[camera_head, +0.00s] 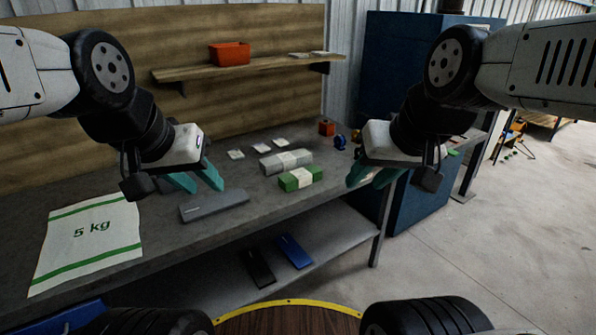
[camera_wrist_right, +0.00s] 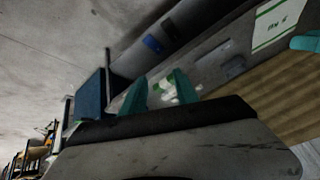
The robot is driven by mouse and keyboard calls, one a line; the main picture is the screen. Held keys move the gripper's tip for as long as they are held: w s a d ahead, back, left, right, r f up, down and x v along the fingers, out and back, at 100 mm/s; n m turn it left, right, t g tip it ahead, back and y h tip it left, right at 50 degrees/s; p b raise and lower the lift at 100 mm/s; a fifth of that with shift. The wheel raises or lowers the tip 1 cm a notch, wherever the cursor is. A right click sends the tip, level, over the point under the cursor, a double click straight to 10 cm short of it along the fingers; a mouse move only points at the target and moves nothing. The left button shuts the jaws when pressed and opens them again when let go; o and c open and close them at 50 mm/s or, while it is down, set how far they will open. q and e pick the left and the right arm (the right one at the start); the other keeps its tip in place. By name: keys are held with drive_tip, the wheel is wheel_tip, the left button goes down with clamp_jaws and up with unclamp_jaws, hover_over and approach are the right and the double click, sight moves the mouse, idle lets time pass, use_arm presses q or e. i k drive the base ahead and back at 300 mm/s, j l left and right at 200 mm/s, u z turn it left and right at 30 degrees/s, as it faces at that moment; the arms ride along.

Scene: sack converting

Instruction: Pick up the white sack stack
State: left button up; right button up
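A pale grey-white banded stack (camera_head: 286,161), likely the white sack stack, lies flat on the grey workbench (camera_head: 255,200) in the head view. A green stack with a white band (camera_head: 301,179) lies just in front of it. My left gripper (camera_head: 196,182) is open and empty above the bench, left of both stacks. My right gripper (camera_head: 372,178) is open and empty, to the right of both stacks. The right wrist view also shows its two teal fingers apart, with the green stack (camera_wrist_right: 165,86) beyond them.
A flat white sack marked 5 kg (camera_head: 92,238) and a grey flat tool (camera_head: 213,205) lie left on the bench. Small white packets, an orange box (camera_head: 327,128) and a blue item (camera_head: 340,142) lie further back. A wooden shelf (camera_head: 245,67) overhangs the back.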

sight(288, 161)
drive_tip(key=i+l+u, duration=0.45)
drive_tip(key=i+l, duration=0.15)
drive_tip(key=i+l+u, duration=0.5)
drive_tip(key=i+l, duration=0.15)
drive_tip(key=l, duration=0.15)
